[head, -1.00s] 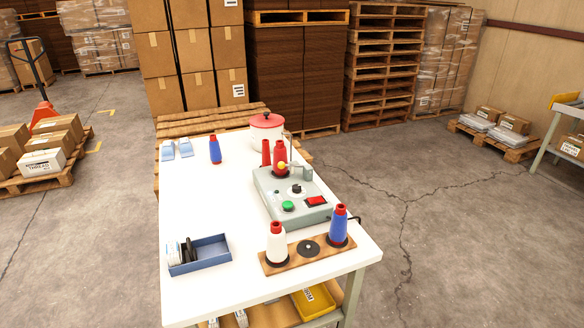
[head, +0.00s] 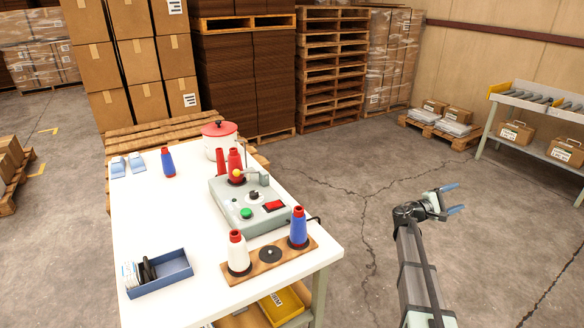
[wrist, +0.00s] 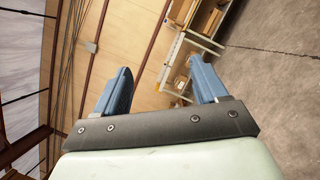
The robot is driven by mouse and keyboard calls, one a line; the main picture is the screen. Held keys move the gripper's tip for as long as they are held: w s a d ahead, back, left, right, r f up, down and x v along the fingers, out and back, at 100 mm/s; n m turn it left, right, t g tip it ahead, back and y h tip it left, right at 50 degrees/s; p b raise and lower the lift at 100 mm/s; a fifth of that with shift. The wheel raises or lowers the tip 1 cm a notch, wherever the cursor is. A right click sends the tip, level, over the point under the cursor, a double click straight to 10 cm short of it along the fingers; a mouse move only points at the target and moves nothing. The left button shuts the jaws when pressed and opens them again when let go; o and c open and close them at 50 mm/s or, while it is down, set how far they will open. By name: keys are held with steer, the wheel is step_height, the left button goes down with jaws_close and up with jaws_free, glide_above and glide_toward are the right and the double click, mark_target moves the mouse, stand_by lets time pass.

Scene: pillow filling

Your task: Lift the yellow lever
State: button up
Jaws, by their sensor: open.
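The box also carries a green button, a black knob and a red switch. My gripper (head: 453,198) is raised to the right of the table, well apart from the lever. Its two blue fingers are spread and empty.
On the white table (head: 150,224), a wooden holder (head: 270,256) with white and blue cones stands in front of the box. A blue tray (head: 160,273) lies front left. A red-lidded pot (head: 220,141) stands behind. Open floor separates the table from my arm.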

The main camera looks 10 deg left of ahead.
steer(key=w+a+r+t+h, duration=0.1)
steer(key=w+a+r, duration=0.1)
steer(key=r, duration=0.4)
steer(key=w+a+r+h, duration=0.1)
steer(key=w+a+r, duration=0.2)
steer(key=r, duration=0.4)
step_height(320, 180, up, 9)
steer(key=m+g+y, duration=0.5)
steer(key=g+y, duration=0.1)
steer(key=y, duration=1.4)
glide_above(239, 171)
steer(key=s, duration=0.6)
steer(key=x, duration=1.3)
steer(key=shift+w+d+f, duration=0.1)
steer(key=shift+d+f, duration=0.15)
steer(key=shift+d, duration=0.05)
steer(key=shift+c, duration=0.3)
jaws_close()
